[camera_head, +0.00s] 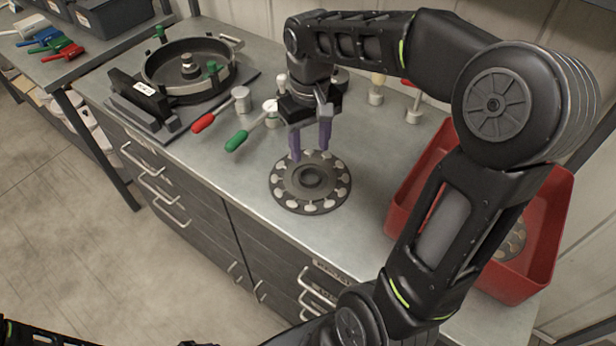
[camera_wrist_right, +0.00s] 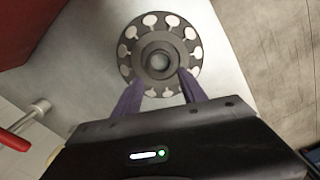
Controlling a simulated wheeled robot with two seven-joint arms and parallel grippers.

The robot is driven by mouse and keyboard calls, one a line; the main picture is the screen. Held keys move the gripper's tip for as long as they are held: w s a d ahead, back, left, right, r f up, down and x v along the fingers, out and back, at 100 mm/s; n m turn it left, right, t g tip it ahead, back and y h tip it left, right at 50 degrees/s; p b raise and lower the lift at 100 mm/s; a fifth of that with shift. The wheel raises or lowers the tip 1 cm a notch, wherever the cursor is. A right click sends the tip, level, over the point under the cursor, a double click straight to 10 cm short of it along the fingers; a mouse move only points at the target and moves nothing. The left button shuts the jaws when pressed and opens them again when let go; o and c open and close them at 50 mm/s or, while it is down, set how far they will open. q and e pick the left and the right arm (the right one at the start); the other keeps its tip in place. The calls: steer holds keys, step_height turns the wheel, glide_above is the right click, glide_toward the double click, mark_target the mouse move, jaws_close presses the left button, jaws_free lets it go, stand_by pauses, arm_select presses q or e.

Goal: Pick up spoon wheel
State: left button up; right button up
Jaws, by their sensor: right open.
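The spoon wheel (camera_head: 310,183) is a dark grey disc with a raised hub and a ring of pale spoon-shaped pockets. It lies flat on the metal counter. In the right wrist view the wheel (camera_wrist_right: 160,55) is straight ahead of the fingers. My right gripper (camera_head: 311,156) points down above the wheel's far side with its purple fingers apart and nothing between them. In the right wrist view my right gripper (camera_wrist_right: 160,88) has a finger on each side of the hub; I cannot tell whether they touch the wheel. My left gripper is not in view.
A round seed meter housing (camera_head: 190,68) stands on a dark base at the back left. Red-handled (camera_head: 205,122) and green-handled (camera_head: 238,140) tools lie left of the wheel. A red bin (camera_head: 400,212) stands right, partly behind my right arm. The counter around the wheel is clear.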

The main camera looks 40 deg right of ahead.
mark_target(309, 179)
steer(key=shift+f, duration=1.3)
steer(key=shift+f, duration=0.1)
step_height(309, 179, down, 5)
steer(key=shift+p, duration=0.75)
steer(key=shift+a, duration=0.1)
steer(key=c, duration=1)
steer(key=shift+o, duration=0.2)
steer(key=shift+w, duration=0.1)
